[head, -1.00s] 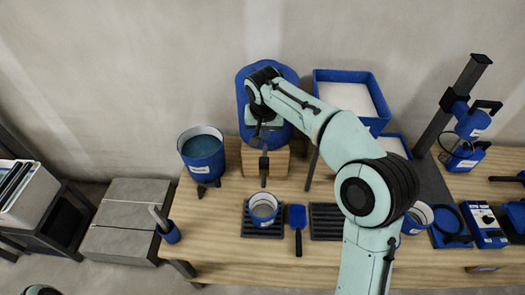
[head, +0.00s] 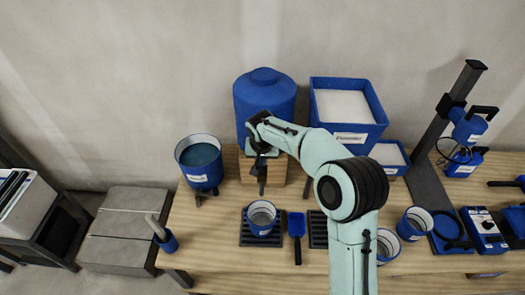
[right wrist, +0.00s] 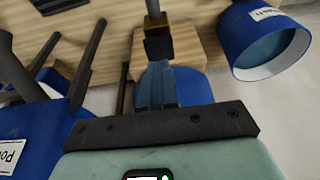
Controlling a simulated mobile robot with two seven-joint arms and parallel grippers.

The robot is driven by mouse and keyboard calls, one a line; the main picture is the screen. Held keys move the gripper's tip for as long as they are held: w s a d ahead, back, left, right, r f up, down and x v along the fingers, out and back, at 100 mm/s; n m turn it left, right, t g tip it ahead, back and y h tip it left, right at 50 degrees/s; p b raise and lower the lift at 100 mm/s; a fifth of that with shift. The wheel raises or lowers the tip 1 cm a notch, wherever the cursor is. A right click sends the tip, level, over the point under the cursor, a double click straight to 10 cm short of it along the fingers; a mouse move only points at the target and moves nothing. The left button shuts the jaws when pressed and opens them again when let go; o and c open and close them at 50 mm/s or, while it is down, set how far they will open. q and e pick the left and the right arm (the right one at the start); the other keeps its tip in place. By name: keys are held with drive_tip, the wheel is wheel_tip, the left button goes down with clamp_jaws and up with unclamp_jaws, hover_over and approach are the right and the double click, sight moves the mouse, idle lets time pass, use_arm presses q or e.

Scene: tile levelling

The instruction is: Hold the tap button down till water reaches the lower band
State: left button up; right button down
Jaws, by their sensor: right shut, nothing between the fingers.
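The blue water tank (head: 264,93) stands on a wooden block at the back of the bench. Its dark tap (head: 262,186) sticks out at the front, above a blue cup (head: 262,217) on a black grate. The cup's inside looks pale grey; its bands and any water level are too small to read. My right gripper (head: 261,160) is shut and empty, pointing down at the tap. In the right wrist view, its fingers (right wrist: 156,86) lie close to the tap's black block (right wrist: 158,46); I cannot tell whether they touch the button. My left gripper is out of view.
A blue bucket of water (head: 200,160) stands left of the tank, and a labelled blue bin of white powder (head: 347,110) stands right. A blue brush (head: 297,228) lies beside the grate. More cups and tools fill the bench's right side.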

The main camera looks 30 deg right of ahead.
sight(262, 171)
drive_tip(key=shift+f, duration=1)
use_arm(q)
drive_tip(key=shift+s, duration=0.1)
